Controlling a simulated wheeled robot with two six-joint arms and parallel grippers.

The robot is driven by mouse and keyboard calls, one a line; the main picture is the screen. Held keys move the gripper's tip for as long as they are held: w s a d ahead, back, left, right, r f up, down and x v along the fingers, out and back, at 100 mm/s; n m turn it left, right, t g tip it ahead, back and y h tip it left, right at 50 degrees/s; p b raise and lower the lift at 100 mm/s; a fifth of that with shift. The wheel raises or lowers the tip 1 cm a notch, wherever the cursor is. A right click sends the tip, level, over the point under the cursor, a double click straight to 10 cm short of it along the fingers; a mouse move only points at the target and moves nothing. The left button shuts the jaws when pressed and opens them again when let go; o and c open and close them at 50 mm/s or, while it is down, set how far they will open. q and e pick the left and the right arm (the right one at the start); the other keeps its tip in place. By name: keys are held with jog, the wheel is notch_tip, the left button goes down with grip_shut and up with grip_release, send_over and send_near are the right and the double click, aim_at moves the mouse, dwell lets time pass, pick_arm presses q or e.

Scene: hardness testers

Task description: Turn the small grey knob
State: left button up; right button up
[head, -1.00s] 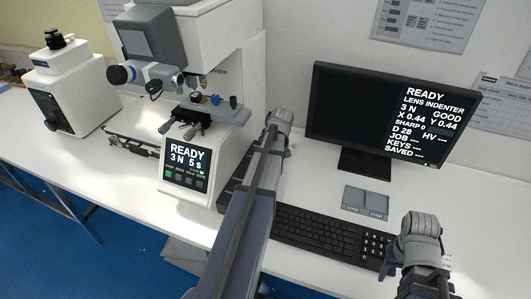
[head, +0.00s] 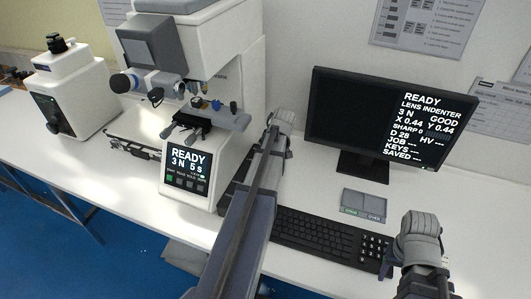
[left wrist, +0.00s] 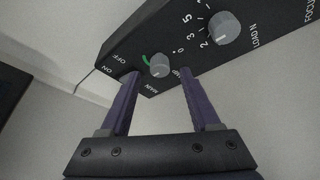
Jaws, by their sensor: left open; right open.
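The small grey knob (left wrist: 159,65) shows in the left wrist view on a dark panel, beside a green arc mark and the words ON, OFF and MAIN. The fingers of my left gripper (left wrist: 160,80) are open, one on each side of the knob, with the tips near its height in the picture. I cannot tell whether they touch it. In the head view the left arm reaches along the right side of the white tester (head: 225,75); its fingers and the knob are hidden there. My right gripper (head: 418,265) is open, low at the right, its fingers barely visible.
A larger grey knob marked LOAD N (left wrist: 223,27) sits close by on the same panel. A monitor (head: 350,161) and keyboard (head: 320,234) stand right of my left arm. A small two-part pad (head: 364,205) lies on the white table. Another tester (head: 72,85) stands far left.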

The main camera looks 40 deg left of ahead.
pick_arm(q)
jog(key=p+v, duration=0.4)
jog(key=v, duration=0.1)
jog(key=shift+d+r, duration=0.15)
jog(key=shift+r, duration=0.1)
jog(key=s+d+f+m+h, duration=0.2)
jog(key=d+m, duration=0.6)
jog(key=d, duration=1.4)
jog(key=s+d+m+g+h, duration=0.1)
jog(key=s+d+m, duration=0.9)
jog(key=d, duration=0.8)
jog(key=s, duration=0.3)
jog(key=shift+r+m, duration=0.2)
jog(key=shift+m, duration=0.1)
jog(key=shift+c, duration=0.4)
